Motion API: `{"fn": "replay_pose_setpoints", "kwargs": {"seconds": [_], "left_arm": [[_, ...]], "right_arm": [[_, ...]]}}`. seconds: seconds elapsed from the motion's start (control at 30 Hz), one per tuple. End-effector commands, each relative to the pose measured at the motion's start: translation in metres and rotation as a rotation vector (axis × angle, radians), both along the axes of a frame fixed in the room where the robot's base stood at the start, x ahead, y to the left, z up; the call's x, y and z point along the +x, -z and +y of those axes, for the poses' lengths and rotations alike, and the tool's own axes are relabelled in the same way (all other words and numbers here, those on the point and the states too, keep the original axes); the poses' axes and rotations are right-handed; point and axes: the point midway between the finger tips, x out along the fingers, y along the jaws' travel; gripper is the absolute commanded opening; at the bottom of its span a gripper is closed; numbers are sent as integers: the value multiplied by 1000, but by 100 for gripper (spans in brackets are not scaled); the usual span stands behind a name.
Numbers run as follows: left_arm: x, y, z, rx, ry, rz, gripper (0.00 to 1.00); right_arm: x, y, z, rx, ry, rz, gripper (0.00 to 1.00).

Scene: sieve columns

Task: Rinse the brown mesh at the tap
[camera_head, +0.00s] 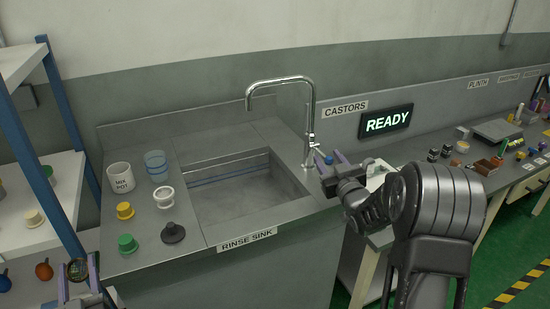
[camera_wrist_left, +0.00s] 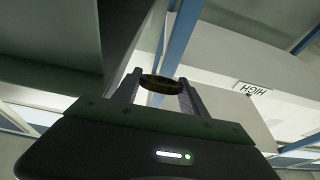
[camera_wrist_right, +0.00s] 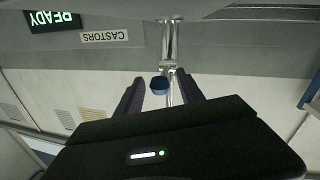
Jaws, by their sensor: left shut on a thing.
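The brown mesh (camera_head: 78,270) is a small round ring held between the fingers of my left gripper (camera_head: 80,272), at the lower left in the head view. In the left wrist view the brown mesh (camera_wrist_left: 161,84) sits edge-on between the fingertips. The tap (camera_head: 310,110) is a chrome gooseneck at the sink's back right corner, its spout over the rinse sink (camera_head: 245,188). No water shows from the spout.
Left of the sink stand a mix pot (camera_head: 120,177), a blue clear beaker (camera_head: 156,166), a white cup (camera_head: 164,196), yellow (camera_head: 125,211) and green (camera_head: 128,244) pieces and a dark knobbed piece (camera_head: 173,233). A blue-post shelf (camera_head: 65,95) stands beside my left gripper.

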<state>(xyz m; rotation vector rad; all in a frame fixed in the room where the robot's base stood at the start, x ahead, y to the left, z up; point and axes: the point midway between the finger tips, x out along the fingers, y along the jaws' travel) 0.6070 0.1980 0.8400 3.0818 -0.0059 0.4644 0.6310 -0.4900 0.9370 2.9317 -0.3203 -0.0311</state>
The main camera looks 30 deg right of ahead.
Motion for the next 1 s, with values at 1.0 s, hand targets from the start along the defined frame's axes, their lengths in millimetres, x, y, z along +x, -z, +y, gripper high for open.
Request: {"fn": "replay_pose_setpoints", "kwargs": {"seconds": [1.0], "left_arm": [[0, 0, 0, 0, 0, 0, 12]], "right_arm": [[0, 0, 0, 0, 0, 0, 0]]}}
